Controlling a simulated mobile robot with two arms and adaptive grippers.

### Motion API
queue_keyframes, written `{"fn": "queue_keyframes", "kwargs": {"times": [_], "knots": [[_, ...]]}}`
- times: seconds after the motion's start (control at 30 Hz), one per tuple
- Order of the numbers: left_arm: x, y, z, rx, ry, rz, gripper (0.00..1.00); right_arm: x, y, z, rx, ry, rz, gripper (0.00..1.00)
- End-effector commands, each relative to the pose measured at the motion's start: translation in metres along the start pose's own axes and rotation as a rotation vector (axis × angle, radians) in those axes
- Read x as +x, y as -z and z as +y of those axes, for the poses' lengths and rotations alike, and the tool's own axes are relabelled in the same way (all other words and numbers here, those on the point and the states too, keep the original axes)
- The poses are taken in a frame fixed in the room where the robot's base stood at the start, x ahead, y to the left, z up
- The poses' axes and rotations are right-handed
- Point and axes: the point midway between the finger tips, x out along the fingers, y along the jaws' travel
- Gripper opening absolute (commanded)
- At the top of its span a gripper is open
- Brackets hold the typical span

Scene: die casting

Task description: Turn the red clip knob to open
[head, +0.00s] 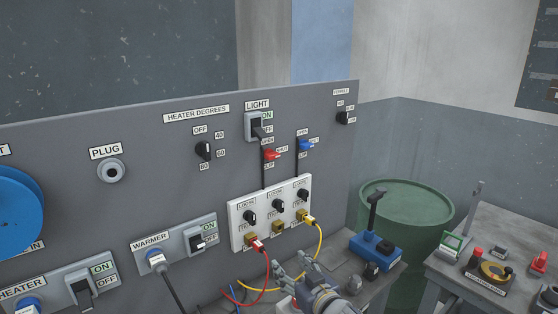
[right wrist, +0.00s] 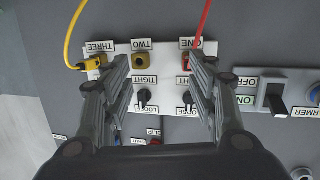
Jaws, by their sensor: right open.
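The red clip knob (head: 270,155) is on the grey upright panel in the head view, below the light switch. A small label sits above it and another below it. My left gripper is not in view.
A blue knob (head: 306,145) is right of the red one. Below is a white plate (head: 237,214) with black knobs and sockets. Red (head: 268,275) and yellow (head: 320,245) cables hang near my right gripper. A green drum (head: 410,205) and tables stand right.

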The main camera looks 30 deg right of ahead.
Motion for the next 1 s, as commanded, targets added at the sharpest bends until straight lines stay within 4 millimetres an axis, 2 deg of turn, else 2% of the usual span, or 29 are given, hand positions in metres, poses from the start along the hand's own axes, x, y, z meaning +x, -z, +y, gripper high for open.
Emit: {"fn": "queue_keyframes", "kwargs": {"times": [0.03, 0.1, 0.2, 0.33, 0.43, 0.63, 1.0], "knots": [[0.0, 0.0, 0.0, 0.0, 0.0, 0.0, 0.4, 0.012, 0.032, 0.014, 0.005, 0.01, 0.097, 0.53], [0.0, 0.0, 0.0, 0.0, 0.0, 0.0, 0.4, 0.022, 0.074, 0.029, 0.021, 0.042, 0.227, 0.53], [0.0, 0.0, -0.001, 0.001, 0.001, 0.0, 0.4, 0.026, 0.127, 0.045, 0.036, 0.099, 0.385, 0.53], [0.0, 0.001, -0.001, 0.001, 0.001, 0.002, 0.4, 0.023, 0.175, 0.058, 0.045, 0.168, 0.52, 0.53], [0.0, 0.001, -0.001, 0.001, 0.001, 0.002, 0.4, 0.019, 0.193, 0.062, 0.047, 0.202, 0.573, 0.53], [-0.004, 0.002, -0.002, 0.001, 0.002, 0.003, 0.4, 0.024, 0.208, 0.062, 0.049, 0.218, 0.597, 0.53], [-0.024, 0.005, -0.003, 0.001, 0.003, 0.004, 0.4, 0.069, 0.241, 0.051, 0.051, 0.216, 0.596, 0.53]]}}
